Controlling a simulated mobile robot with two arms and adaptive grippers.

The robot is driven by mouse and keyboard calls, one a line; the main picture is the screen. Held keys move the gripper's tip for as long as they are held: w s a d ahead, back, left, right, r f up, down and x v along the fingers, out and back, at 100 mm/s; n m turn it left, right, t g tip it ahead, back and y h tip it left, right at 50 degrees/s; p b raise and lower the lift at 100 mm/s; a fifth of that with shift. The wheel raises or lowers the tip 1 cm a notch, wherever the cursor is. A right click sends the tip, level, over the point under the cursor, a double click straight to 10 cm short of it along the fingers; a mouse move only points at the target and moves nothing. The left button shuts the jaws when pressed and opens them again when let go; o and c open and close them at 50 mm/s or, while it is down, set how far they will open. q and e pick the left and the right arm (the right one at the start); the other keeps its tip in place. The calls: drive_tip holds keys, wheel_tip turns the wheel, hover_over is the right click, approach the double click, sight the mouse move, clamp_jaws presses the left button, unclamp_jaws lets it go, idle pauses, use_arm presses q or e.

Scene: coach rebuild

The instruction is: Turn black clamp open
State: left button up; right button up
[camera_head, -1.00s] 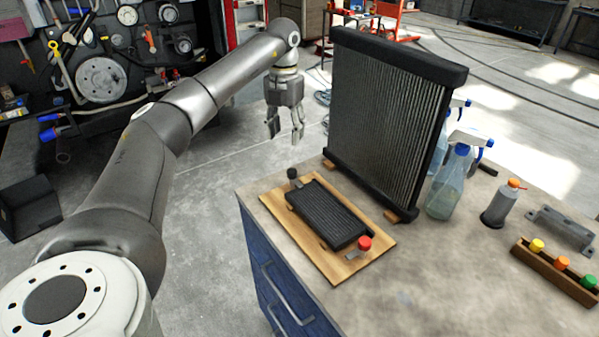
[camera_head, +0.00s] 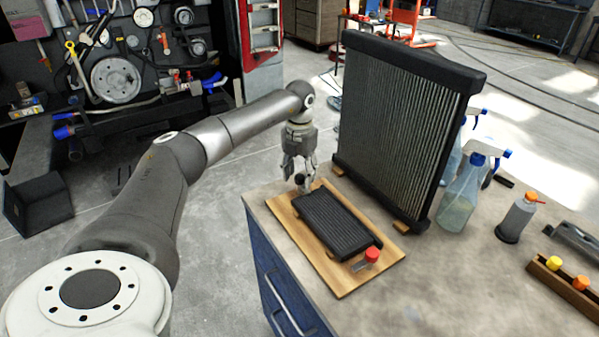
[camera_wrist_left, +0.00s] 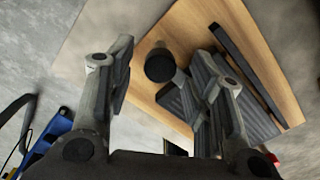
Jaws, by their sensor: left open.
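The black clamp (camera_wrist_left: 160,66) has a round black knob at the far left corner of the wooden board (camera_head: 341,287). In the left wrist view it lies between my two open fingers, with no contact that I can make out. In the head view the clamp (camera_head: 299,180) is partly hidden by my fingers. My left gripper (camera_head: 301,172) points down over that corner, open and empty. A dark ribbed panel (camera_head: 335,222) lies flat on the board. A red clamp (camera_head: 372,255) sits at the panel's near right corner. My right gripper is not in view.
A tall black-framed radiator (camera_head: 395,130) stands close to the right of my gripper. Spray bottles (camera_head: 462,195), a grey bottle (camera_head: 517,218) and a wooden rack with coloured caps (camera_head: 565,283) stand farther right. The table's left edge is near the board.

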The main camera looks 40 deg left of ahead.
use_arm(q)
drive_tip(key=shift+s+f, duration=0.1)
drive_tip(key=shift+f, duration=0.2)
drive_tip(key=c, duration=1)
drive_tip(key=shift+c, duration=0.2)
